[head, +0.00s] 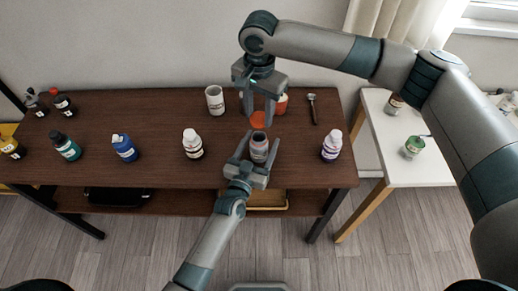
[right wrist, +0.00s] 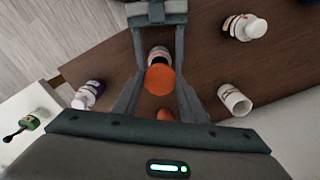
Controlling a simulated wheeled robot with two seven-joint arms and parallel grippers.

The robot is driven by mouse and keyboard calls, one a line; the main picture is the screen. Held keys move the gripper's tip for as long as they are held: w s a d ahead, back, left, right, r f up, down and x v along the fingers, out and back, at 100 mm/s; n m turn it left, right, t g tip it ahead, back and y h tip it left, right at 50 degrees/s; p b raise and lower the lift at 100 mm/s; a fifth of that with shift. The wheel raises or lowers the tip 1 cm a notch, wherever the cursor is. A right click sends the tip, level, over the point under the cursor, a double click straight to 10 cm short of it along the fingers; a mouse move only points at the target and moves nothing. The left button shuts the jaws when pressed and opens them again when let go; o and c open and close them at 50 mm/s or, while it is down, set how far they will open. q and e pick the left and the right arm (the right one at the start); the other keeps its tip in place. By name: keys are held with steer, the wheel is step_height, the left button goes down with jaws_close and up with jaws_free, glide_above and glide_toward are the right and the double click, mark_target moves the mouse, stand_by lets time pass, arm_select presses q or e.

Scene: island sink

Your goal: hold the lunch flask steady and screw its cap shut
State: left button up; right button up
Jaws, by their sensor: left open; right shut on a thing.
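The lunch flask (head: 259,149) stands upright near the table's front edge, grey with a pinkish label band. Its upper part also shows in the right wrist view (right wrist: 158,53). My left gripper (head: 258,147) is open, with a finger on each side of the flask. The orange cap (head: 258,120) is between the fingers of my right gripper (head: 259,117), which is shut on it. In the right wrist view the cap (right wrist: 160,79) overlaps the flask's near side; it appears apart from the flask and held above the table.
Behind the right gripper is an orange-and-white container (head: 281,103). Several more bottles are at the far left. A white side table (head: 410,165) is at right.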

arm_select(q)
steer(key=shift+x, duration=0.85)
steer(key=c, duration=1.6)
arm_select(e)
glide_above(259, 147)
steer(key=w, duration=0.2)
steer(key=shift+w+f, duration=0.15)
steer(key=shift+f, duration=2.3)
steer(key=shift+f, duration=0.15)
steer(key=shift+f, duration=0.75)
arm_select(q)
jaws_close()
arm_select(e)
steer(key=shift+f, duration=0.6)
